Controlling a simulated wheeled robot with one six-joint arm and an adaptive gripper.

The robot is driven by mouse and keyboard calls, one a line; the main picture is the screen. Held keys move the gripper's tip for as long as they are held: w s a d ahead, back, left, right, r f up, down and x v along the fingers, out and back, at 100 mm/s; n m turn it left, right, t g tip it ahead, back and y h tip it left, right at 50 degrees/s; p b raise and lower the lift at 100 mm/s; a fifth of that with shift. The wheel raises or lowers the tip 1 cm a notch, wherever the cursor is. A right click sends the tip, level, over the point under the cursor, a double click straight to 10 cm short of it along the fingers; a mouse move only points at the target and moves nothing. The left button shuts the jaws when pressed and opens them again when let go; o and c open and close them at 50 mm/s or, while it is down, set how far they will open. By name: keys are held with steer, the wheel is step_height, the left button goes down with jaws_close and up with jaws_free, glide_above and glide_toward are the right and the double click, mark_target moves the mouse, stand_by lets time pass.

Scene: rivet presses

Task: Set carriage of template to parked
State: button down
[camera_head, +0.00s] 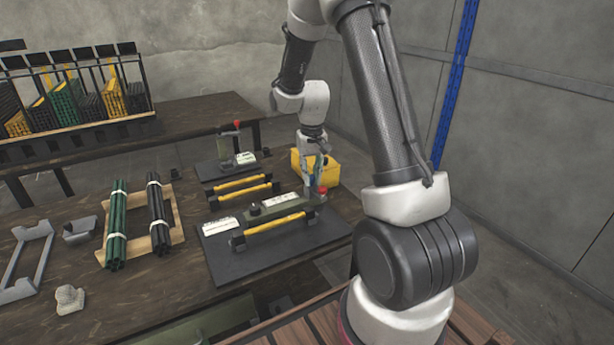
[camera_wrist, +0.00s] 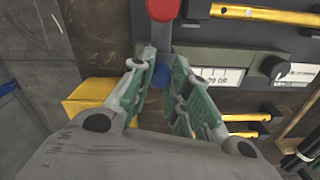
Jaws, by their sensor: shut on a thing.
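The nearer rivet press stands on a black base plate (camera_head: 222,262), with a dark green bar (camera_head: 268,208) bearing a white label and a black knob, above a yellow rail (camera_head: 275,224). I cannot tell which part is named template. A red knob (camera_head: 322,190) is at its right end, and the red knob also shows in the wrist view (camera_wrist: 163,9). My gripper (camera_head: 312,182) is at that end, pointing down. In the wrist view my gripper (camera_wrist: 163,62) has its green-padded fingers closed around a small blue-ended grey part (camera_wrist: 162,75). The fingers hide much of it.
A second press with a red knob (camera_head: 237,124) stands behind. A yellow box (camera_head: 322,168) is close behind my gripper. Green rods (camera_head: 117,222) and black rods (camera_head: 157,208) lie in a tray to the left. A rack (camera_head: 75,110) stands on the back table.

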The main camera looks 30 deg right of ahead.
steer(key=c, duration=1.3)
jaws_free()
steer(key=shift+d, duration=0.3)
step_height(320, 180, up, 12)
steer(key=s+a+r+n+t, duration=0.1)
steer(key=s+r, duration=0.2)
steer(key=s, duration=0.6)
steer(key=s+a+r+n+t, duration=0.1)
steer(key=s+r, duration=0.3)
steer(key=s, duration=0.5)
steer(key=s+a+r+n+t, duration=0.1)
steer(key=s+r, duration=0.3)
steer(key=s, duration=0.4)
steer(key=shift+s+a+r+t, duration=0.2)
steer(key=shift+s+a+t, duration=0.2)
steer(key=shift+a+t, duration=0.4)
